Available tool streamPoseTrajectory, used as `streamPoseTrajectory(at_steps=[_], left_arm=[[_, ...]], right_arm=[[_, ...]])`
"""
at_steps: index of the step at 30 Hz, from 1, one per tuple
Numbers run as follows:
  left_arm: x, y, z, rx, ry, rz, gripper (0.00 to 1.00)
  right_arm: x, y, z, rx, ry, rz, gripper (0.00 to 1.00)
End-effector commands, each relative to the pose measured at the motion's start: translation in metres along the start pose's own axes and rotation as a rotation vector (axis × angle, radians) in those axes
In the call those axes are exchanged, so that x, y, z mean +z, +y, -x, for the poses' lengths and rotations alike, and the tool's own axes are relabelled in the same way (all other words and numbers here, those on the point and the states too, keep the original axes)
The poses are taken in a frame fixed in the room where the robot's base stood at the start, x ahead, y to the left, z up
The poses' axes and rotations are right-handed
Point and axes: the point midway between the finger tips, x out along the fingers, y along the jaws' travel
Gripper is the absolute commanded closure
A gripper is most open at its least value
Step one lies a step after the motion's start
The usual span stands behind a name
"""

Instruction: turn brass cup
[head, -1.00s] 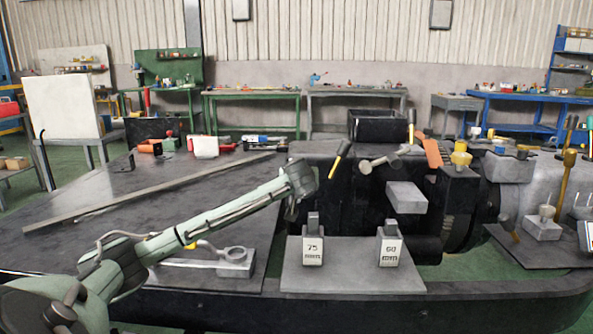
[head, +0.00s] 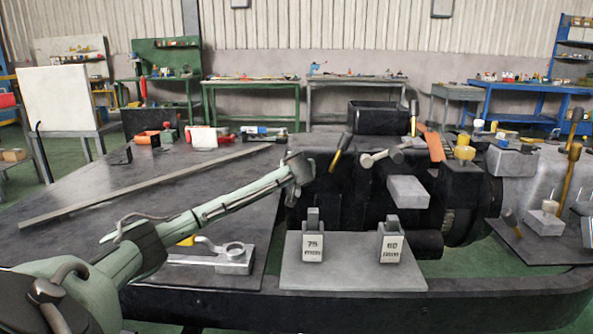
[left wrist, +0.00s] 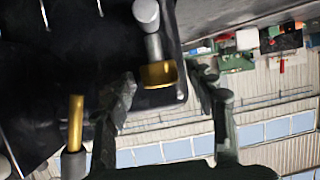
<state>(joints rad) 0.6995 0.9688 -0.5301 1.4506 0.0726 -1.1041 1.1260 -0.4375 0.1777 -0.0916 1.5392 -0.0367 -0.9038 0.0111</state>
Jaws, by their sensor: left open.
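A short brass cup (left wrist: 158,75) sits on the end of a grey cylinder in the left wrist view. It lies between the two fingers of my left gripper (left wrist: 164,96), with gaps on both sides. The gripper is open. In the head view, my left gripper (head: 303,170) is at the left side of the dark machine, near a black and brass lever (head: 342,152). I cannot tell which brass part in the head view is the cup. My right gripper does not show.
A grey plate (head: 350,278) with blocks marked 75 (head: 312,248) and 60 (head: 390,248) lies below the gripper. A grey ring-ended fixture (head: 232,262) is to its left. A long bar (head: 130,190) lies on the dark bench.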

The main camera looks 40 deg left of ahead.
Motion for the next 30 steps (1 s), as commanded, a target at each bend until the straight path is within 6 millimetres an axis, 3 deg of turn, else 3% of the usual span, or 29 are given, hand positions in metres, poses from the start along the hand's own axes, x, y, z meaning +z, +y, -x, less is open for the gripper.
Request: streamPoseTrajectory(at_steps=[5,16,22,30], left_arm=[[0.0002,0.0003,0.0002,0.001,0.0,0.0,0.47],[0.0003,0.0002,0.0004,0.001,0.0,0.0,0.93],[0.0023,-0.003,-0.0009,0.052,-0.005,-0.024,0.94],[0.0031,-0.0072,-0.0019,0.302,-0.008,-0.13,0.94]], right_arm=[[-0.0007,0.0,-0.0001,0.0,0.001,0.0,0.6],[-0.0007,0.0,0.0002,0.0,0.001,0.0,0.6],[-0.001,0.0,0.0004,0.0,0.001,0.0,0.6],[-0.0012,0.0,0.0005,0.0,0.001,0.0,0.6]])
